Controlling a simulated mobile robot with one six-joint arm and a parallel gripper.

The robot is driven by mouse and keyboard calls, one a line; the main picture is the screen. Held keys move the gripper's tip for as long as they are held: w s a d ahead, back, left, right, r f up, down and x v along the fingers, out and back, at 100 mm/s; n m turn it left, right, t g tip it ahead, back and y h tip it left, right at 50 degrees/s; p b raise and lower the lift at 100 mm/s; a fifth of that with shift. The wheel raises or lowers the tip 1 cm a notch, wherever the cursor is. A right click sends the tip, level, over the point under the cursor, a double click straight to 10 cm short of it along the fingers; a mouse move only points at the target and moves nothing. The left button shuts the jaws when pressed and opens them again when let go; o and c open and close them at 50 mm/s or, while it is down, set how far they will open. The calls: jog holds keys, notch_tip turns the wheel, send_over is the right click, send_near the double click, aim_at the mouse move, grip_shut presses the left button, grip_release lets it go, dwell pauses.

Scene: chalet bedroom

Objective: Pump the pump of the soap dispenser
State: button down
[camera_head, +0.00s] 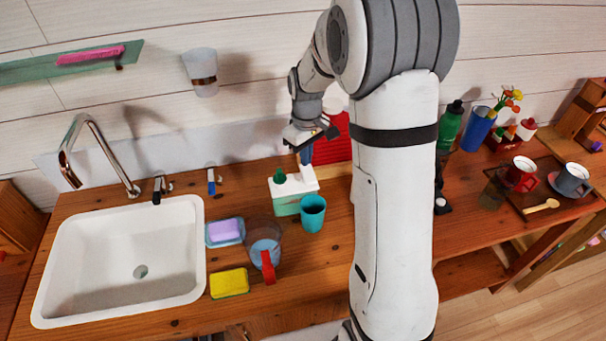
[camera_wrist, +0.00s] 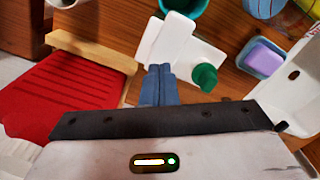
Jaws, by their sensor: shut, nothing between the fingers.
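The soap dispenser (camera_head: 293,205) is a low teal box with a white top, standing on the wooden counter between the sink and my arm. Its white pump head (camera_head: 309,174) is at the right of the top, and a green knob (camera_head: 279,176) is at the left. In the wrist view, the white pump head (camera_wrist: 172,40) and the green knob (camera_wrist: 205,77) show from above. My gripper (camera_head: 306,160) points down with its blue fingers shut and empty. Its fingertips (camera_wrist: 159,68) are right at the pump head; I cannot tell whether they touch. The fingers hide part of the dispenser.
A teal cup (camera_head: 313,214) stands close in front of the dispenser. A clear pitcher with a red handle (camera_head: 265,248), a purple soap on a dish (camera_head: 225,231) and a yellow sponge (camera_head: 229,283) lie left. A red ribbed board (camera_head: 332,145) stands behind.

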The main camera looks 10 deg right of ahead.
jog(key=shift+f+b, duration=0.8)
jog(key=shift+f, duration=0.45)
jog(key=shift+r+p, duration=1)
jog(key=shift+r, duration=0.55)
jog(key=shift+r, duration=0.1)
jog(key=shift+r+p, duration=1.7)
jog(key=shift+r, duration=0.75)
